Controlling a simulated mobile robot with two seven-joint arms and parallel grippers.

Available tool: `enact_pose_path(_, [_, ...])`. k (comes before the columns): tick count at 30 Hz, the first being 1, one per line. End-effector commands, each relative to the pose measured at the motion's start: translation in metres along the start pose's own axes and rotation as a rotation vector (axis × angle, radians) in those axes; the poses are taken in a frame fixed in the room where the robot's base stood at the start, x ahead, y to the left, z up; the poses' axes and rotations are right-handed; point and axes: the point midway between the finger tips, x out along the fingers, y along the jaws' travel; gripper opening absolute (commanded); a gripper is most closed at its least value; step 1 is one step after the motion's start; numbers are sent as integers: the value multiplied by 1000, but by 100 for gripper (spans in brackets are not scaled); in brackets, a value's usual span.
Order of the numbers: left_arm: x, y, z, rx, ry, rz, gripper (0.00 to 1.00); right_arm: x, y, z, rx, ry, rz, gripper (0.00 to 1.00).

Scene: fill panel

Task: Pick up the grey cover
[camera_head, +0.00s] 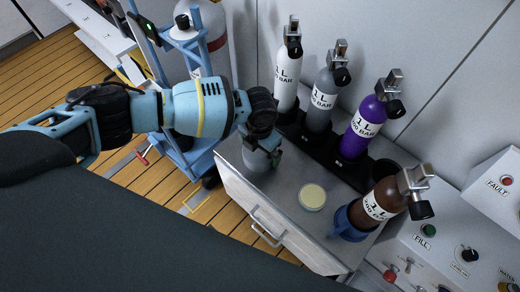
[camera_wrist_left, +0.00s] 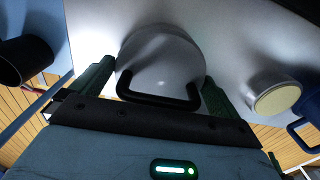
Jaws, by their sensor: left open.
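The grey cover (camera_wrist_left: 165,55) is a rounded grey dome with a black handle, seen close in the left wrist view. In the head view the grey cover (camera_head: 256,160) stands on the cabinet top, partly hidden under my left gripper (camera_head: 262,148). My left gripper (camera_wrist_left: 158,90) is open, with one green finger on each side of the cover. I cannot tell whether the fingers touch it. My right gripper is not in view.
A cream-topped round jar (camera_head: 312,197) stands on the cabinet top (camera_head: 283,200), right of the cover. White, grey (camera_head: 321,95) and purple (camera_head: 367,125) bottles stand in a black rack behind. A brown bottle (camera_head: 378,205) stands in a blue holder at right.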

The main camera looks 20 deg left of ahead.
Motion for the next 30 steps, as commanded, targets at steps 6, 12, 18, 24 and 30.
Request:
enact_pose_path(6, [-1,0,0,0,-1,0,84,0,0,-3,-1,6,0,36])
enact_pose_path(12, [-2,0,1,0,-2,0,63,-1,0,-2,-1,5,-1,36])
enact_pose_path(18, [-2,0,1,-1,-2,0,63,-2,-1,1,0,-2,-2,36])
enact_pose_path(24, [-12,0,1,-1,-4,0,63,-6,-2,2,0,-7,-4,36])
enact_pose_path(30, [-40,0,2,0,-6,0,63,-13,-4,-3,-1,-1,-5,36])
